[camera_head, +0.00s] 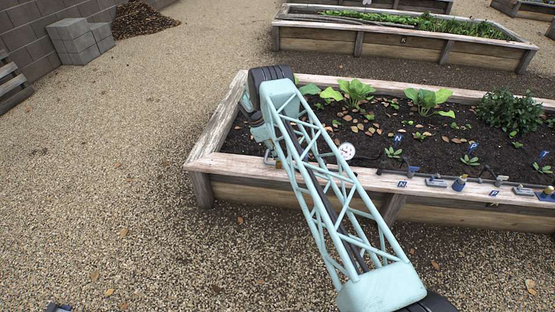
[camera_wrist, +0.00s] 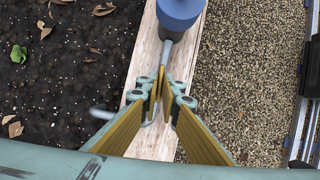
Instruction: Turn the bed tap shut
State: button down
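My gripper (camera_wrist: 161,88) is over the wooden rim (camera_wrist: 146,45) of the near bed in the wrist view. Its yellow-padded fingers meet at the tips, with nothing clearly seen between them. A blue round body (camera_wrist: 180,10) on a grey stem (camera_wrist: 166,52) lies just beyond the fingertips, and the stem runs down toward them. I cannot tell which of these parts belongs to the tap. In the head view my arm hides the gripper; a grey bent pipe (camera_head: 269,157) shows beside it.
A white round gauge (camera_head: 347,150) stands at the front rim, right of my arm. Several labelled fittings and valves (camera_head: 459,183) line the rim farther right. Plants grow in the dark soil (camera_head: 375,138). Gravel (camera_head: 110,200) is clear at left.

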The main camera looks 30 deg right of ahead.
jog(key=shift+d+m+g, duration=0.1)
jog(key=shift+m+g, duration=0.2)
jog(key=shift+m, duration=0.2)
jog(key=c, duration=2.9)
grip_release()
jog(key=shift+o, duration=0.2)
jog(key=shift+r, duration=0.15)
jog(key=v, duration=1.1)
jog(key=shift+r, duration=0.35)
jog(key=shift+w, duration=0.15)
